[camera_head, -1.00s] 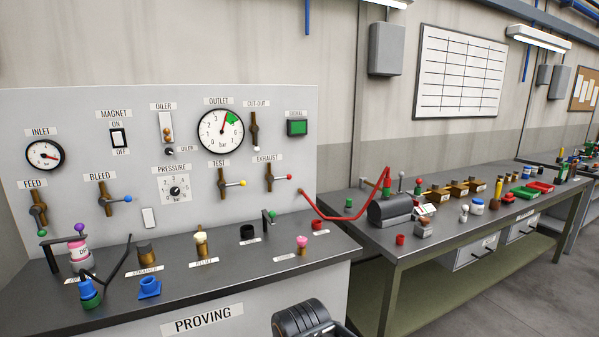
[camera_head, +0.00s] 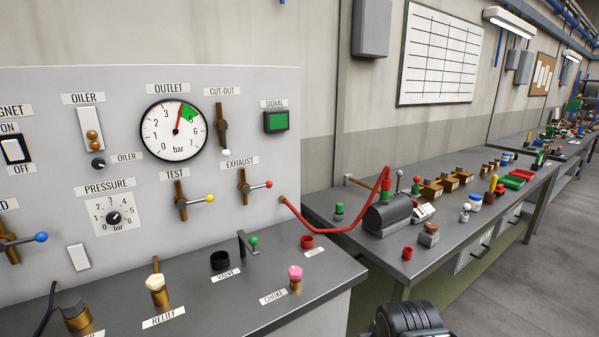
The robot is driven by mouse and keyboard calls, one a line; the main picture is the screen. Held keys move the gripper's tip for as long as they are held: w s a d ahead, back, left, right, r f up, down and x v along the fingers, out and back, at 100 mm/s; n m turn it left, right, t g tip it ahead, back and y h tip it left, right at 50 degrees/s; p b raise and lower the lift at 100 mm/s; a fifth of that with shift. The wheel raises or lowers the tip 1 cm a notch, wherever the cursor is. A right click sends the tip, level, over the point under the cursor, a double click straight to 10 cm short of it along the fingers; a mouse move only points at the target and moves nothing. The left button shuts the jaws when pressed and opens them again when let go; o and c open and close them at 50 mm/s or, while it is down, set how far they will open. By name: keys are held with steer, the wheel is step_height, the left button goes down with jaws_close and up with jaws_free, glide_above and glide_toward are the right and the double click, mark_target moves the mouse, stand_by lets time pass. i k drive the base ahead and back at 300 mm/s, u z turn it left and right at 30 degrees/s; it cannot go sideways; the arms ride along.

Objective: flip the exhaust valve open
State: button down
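The exhaust valve (camera_head: 244,187) is on the grey panel, under its EXHAUST label (camera_head: 240,162). It has a brass body, and its lever with a red knob (camera_head: 268,184) points right, roughly level. A dark, ribbed rounded part (camera_head: 408,320) shows at the bottom edge and looks like part of my arm. My gripper's fingers are not seen, and nothing touches the exhaust valve.
Beside it are the test valve (camera_head: 181,193) with a yellow knob and the cut-out valve (camera_head: 221,125) with a white knob. A red hose (camera_head: 335,231) runs from the panel's right edge to the right bench. Relief (camera_head: 157,289) and choke (camera_head: 295,278) fittings stand on the ledge below.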

mark_target(246, 189)
steer(key=u, duration=0.25)
steer(key=i, duration=1)
steer(key=u, duration=0.75)
